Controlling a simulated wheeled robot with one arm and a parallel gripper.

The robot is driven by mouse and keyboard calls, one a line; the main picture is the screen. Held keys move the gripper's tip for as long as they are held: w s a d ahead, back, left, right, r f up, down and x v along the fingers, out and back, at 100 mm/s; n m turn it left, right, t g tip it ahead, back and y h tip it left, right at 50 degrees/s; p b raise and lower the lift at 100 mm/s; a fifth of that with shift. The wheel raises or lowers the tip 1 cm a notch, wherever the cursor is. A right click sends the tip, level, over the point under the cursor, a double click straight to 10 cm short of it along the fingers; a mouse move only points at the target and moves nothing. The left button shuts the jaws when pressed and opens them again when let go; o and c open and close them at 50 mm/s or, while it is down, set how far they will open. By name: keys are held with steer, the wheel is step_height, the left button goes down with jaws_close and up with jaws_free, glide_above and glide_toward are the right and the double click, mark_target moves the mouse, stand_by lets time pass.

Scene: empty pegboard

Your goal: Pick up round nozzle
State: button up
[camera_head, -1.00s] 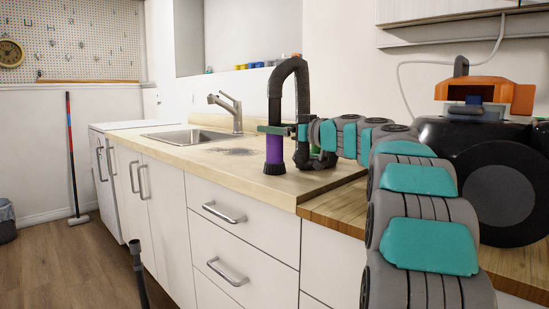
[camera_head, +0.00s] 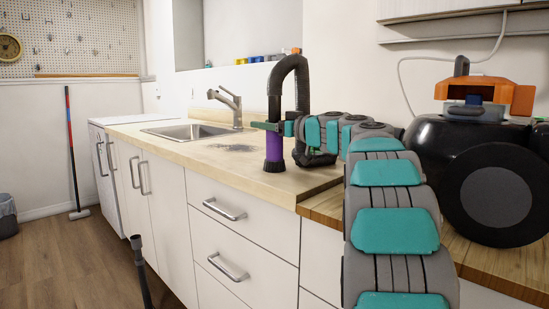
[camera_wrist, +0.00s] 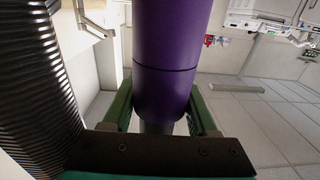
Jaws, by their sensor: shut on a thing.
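The round nozzle (camera_head: 274,147) appears to be a purple cylinder with a black lower end, upright over the wooden counter. My gripper (camera_head: 267,126) comes from the right with its green fingers shut around the upper part of the purple cylinder. In the wrist view the purple cylinder (camera_wrist: 168,60) sits between the two green fingers of my gripper (camera_wrist: 162,105). Whether its black end touches the counter I cannot tell. A black hose (camera_head: 289,62) arches above and beside it; the ribbed hose fills the left of the wrist view (camera_wrist: 35,95).
The counter (camera_head: 215,165) has a sink (camera_head: 190,131) and faucet (camera_head: 232,105) at its far end. A round black machine with an orange top (camera_head: 500,93) stands at the right. Small coloured items (camera_head: 270,58) line the back ledge. Drawer handles (camera_head: 225,210) stick out below.

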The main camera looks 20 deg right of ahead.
steer(key=c, duration=0.7)
